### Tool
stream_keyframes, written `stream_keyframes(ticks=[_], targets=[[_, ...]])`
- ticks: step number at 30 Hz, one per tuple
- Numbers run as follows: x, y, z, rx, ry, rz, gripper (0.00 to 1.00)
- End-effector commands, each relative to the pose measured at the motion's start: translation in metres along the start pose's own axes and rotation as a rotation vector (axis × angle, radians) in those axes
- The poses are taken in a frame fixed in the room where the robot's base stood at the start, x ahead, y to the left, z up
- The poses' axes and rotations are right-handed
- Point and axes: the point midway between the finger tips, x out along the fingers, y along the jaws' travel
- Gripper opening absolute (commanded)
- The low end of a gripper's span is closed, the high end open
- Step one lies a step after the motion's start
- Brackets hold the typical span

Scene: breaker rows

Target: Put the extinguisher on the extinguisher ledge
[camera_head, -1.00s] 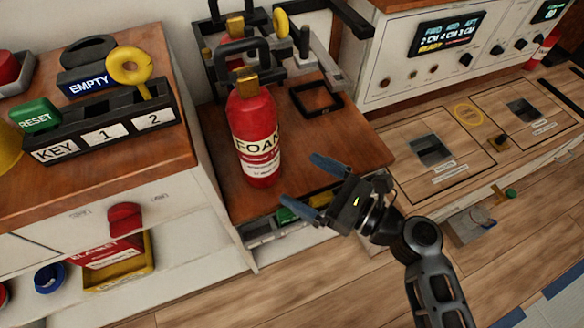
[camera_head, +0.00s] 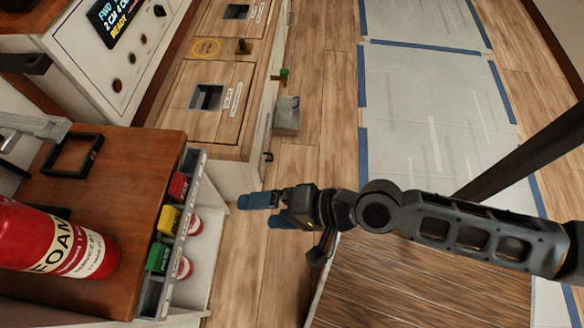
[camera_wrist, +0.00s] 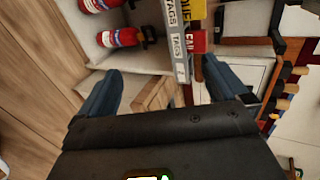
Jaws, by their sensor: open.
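The red extinguisher (camera_head: 62,240) with a FOAM label is on the wooden counter (camera_head: 112,228) at the lower left of the head view. Its top is cut off by the left picture edge. My gripper (camera_head: 255,211) is open and empty over the floor, to the right of the counter and clear of the extinguisher. In the wrist view my gripper (camera_wrist: 162,66) has its blue fingers spread with nothing held. A black square frame (camera_head: 73,155) lies on the counter behind the extinguisher. I cannot tell which part is the extinguisher ledge.
A rack of red, yellow and green tags (camera_head: 168,220) lines the counter's right side. Small red extinguishers (camera_wrist: 118,38) stand on a shelf in the wrist view. A control panel (camera_head: 115,50) is at the upper left. Taped floor mats (camera_head: 430,110) lie at the right.

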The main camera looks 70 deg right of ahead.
Motion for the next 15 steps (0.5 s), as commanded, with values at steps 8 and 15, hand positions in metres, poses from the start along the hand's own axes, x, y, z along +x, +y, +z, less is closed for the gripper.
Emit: stream_keyframes(ticks=[8, 15], targets=[[-0.122, -0.032, -0.010, -0.893, 0.249, 0.037, 1.00], [-0.178, -0.078, 0.002, -1.400, 0.341, 0.038, 1.00]])
